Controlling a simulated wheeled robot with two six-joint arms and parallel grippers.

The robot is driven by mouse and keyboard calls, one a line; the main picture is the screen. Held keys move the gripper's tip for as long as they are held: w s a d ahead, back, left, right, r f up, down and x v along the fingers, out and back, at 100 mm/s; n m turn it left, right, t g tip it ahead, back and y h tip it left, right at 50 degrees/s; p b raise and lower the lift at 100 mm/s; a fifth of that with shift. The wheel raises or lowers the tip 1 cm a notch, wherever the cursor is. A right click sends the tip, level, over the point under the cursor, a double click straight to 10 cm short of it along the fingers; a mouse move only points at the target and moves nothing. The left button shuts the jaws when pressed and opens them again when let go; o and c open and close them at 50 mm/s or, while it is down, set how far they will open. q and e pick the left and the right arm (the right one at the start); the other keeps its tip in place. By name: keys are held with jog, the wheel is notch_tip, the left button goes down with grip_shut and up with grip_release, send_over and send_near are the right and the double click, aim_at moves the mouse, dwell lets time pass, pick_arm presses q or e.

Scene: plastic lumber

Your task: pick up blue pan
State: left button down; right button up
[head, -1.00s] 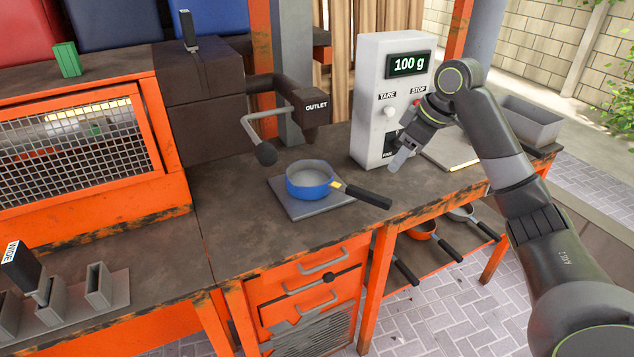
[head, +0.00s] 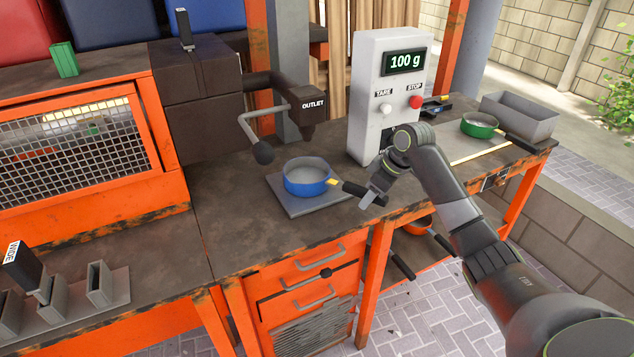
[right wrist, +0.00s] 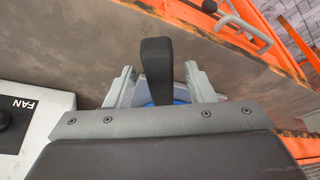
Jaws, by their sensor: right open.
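The blue pan (head: 306,182) stands upright on a grey square plate (head: 298,209) on the workbench. Its black handle points right, toward my right gripper (head: 368,197). In the right wrist view, the black handle (right wrist: 156,62) lies between the two spread fingers of my right gripper (right wrist: 160,82), and a bit of the blue pan (right wrist: 180,91) shows behind it. The fingers are open and not closed on the handle. The handle's far end is partly hidden by my gripper in the head view. My left gripper is not in view.
A white scale box (head: 388,115) reading 100 g stands just behind my right gripper. The dark outlet (head: 308,106) with its lever is behind the pan. A green pan (head: 480,127) and a grey bin (head: 520,118) are at the right. Orange-framed drawers are below.

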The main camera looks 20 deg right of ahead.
jog(key=shift+w+a+f, duration=0.1)
jog(key=shift+f, duration=0.1)
grip_shut()
jog(key=shift+r, duration=0.1)
